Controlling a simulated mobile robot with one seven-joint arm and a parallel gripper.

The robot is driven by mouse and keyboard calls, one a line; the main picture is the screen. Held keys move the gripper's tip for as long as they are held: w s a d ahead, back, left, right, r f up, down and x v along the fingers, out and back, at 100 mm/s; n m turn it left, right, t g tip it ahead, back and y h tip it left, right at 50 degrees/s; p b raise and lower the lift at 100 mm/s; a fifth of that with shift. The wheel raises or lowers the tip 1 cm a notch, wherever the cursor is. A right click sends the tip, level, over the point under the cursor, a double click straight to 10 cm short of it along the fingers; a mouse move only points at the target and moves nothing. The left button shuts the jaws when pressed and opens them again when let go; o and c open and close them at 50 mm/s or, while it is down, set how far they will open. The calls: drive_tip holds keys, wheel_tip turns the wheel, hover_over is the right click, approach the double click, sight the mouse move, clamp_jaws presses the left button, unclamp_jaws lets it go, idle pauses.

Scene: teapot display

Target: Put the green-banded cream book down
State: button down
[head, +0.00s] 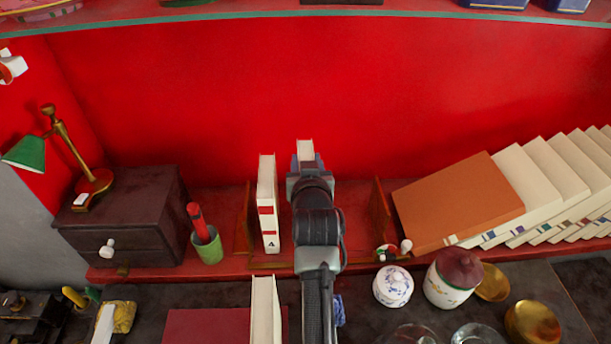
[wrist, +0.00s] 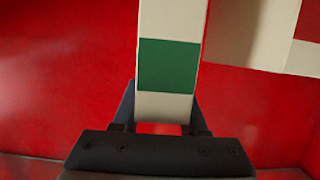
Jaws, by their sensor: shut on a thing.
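The green-banded cream book (wrist: 167,65) is between the fingers of my gripper (wrist: 160,112), spine toward the wrist camera, with its green band just above the fingers. In the head view only the top of this book (head: 305,149) shows; my gripper (head: 306,178) and arm hide the rest. The book looks upright, over the red shelf (head: 345,255) between two wooden bookends. Its lower end is hidden, so I cannot tell whether it touches the shelf.
A red-banded cream book (head: 267,200) stands just left of my gripper. The left bookend (head: 243,220) and right bookend (head: 381,212) flank them. An orange book (head: 455,200) leans with several cream books at right. A green cup (head: 207,247) stands at left.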

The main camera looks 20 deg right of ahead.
drive_tip(key=shift+f, duration=1.6)
drive_tip(key=shift+f, duration=0.2)
drive_tip(key=shift+c, duration=2.2)
unclamp_jaws()
drive_tip(key=shift+f, duration=0.1)
